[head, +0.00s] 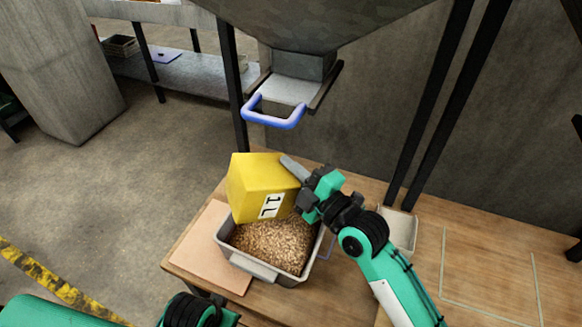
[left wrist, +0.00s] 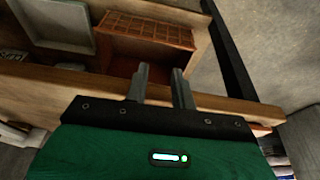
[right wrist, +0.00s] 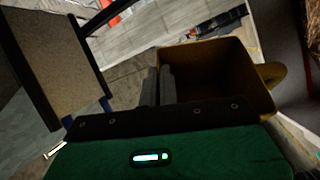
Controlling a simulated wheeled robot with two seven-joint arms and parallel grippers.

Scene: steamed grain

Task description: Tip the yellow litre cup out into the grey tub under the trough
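The yellow litre cup (head: 250,180) is tilted well over above the grey tub, its "1L" label turned sideways. My right gripper (head: 292,172) is shut on the cup's wall; in the right wrist view the fingers (right wrist: 160,87) pinch it beside the cup's dim interior (right wrist: 215,80). I cannot tell if any grain is left inside. The grey tub (head: 246,262) stands on the bench below and holds a broad layer of brown grain (head: 275,245). The trough (head: 300,80) with its blue handle (head: 272,118) hangs above. My left gripper's fingers (left wrist: 160,85) are apart and empty.
A pale board (head: 205,245) lies left of the tub. A small pale container (head: 400,230) stands to the right, near dark frame posts (head: 430,110). An outlined rectangle (head: 490,270) on the bench at right is clear.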

